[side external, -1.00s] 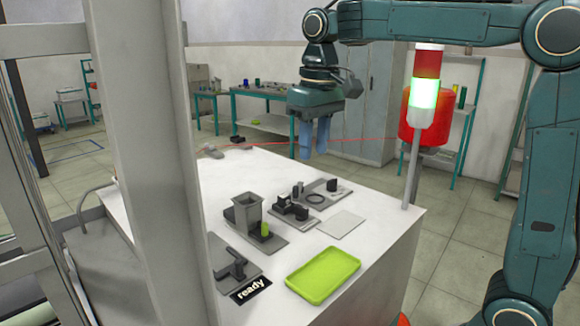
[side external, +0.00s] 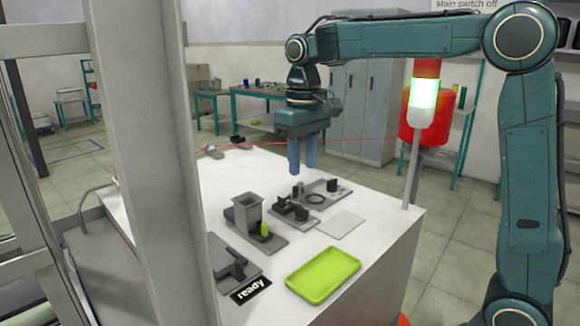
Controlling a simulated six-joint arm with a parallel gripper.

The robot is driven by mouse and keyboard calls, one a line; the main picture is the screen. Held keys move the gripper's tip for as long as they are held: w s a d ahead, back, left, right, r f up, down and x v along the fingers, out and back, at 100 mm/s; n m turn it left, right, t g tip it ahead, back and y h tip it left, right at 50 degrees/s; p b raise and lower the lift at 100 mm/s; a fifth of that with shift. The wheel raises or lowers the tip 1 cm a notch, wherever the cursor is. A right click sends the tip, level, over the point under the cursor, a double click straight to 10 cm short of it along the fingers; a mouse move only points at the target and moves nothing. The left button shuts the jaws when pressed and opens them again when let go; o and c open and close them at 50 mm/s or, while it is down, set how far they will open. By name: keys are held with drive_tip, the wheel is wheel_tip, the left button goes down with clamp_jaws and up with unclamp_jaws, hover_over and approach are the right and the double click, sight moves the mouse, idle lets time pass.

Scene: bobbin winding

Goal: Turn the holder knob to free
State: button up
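My gripper (side external: 303,168) hangs pointing down above the far part of the white table (side external: 390,225). Its two blue fingers are a little apart, with nothing visible between them. Below and near it are small dark fixtures: a plate with a black ring (side external: 315,198), a black block (side external: 333,185) and a small dark upright piece (side external: 297,190). A dark clamp-like fixture (side external: 290,210) stands just in front. I cannot tell at this size which piece is the holder knob or how it is turned. The fingers appear clear of all the fixtures.
A grey box-shaped holder (side external: 247,212) and a small green piece (side external: 264,229) stand on a plate. A dark fixture (side external: 236,268) is at front left, beside a "ready" label (side external: 250,290). A green tray (side external: 322,274) and pale plate (side external: 341,224) lie right. A signal lamp (side external: 424,95) shows green.

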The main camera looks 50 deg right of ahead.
sight(302, 207)
wheel_tip(302, 207, down, 10)
drive_tip(key=shift+f, duration=0.15)
idle(0.4)
drive_tip(key=shift+c, duration=0.4)
clamp_jaws()
